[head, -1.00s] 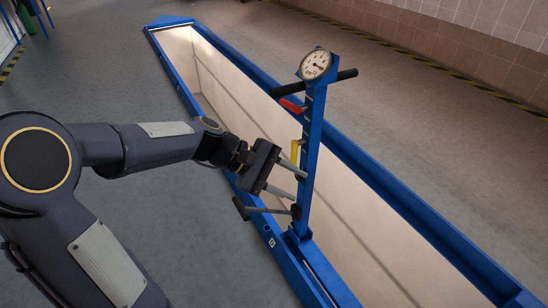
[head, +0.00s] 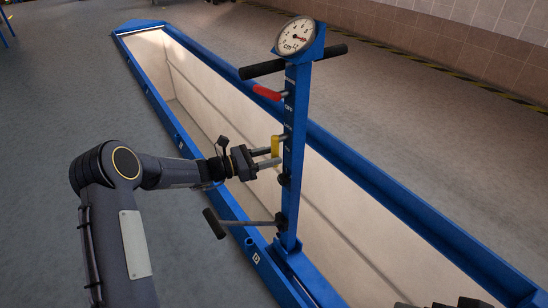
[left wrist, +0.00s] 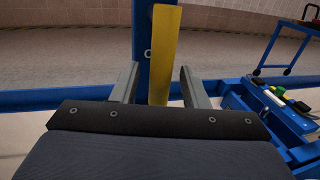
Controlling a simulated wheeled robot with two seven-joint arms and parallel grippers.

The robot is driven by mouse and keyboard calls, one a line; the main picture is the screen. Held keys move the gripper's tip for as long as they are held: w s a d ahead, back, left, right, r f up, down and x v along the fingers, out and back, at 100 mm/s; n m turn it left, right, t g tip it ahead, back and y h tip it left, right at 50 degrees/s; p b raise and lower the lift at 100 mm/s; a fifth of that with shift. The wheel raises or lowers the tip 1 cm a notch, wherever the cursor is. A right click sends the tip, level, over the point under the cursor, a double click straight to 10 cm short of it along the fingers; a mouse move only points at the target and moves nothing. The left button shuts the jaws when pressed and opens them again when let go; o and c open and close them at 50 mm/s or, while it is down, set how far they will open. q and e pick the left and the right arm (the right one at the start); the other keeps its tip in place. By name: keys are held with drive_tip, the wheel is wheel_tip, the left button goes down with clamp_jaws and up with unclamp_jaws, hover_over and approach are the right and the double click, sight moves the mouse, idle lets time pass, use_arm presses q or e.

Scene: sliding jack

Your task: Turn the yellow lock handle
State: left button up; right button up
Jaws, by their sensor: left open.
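The yellow lock handle (head: 275,146) sticks out from the left side of the blue post (head: 292,190), about halfway up it. My left gripper (head: 269,157) is open at the handle, its two fingers pointing at the post. In the left wrist view the yellow handle (left wrist: 164,55) stands upright between the spread fingers of the left gripper (left wrist: 159,72), with a gap on each side. The handle's lower end is hidden behind the gripper body there. Only a dark part of me shows at the bottom right of the head view; I see no right fingers.
A dial gauge (head: 295,37), a black crossbar (head: 262,68) and a red handle (head: 267,92) are higher on the post. A lower lever (head: 214,222) juts left below my gripper. The blue-framed pit (head: 340,205) lies beneath. The grey floor at left is clear.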

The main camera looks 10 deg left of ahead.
use_arm(q)
drive_tip(key=shift+x, duration=0.95)
clamp_jaws()
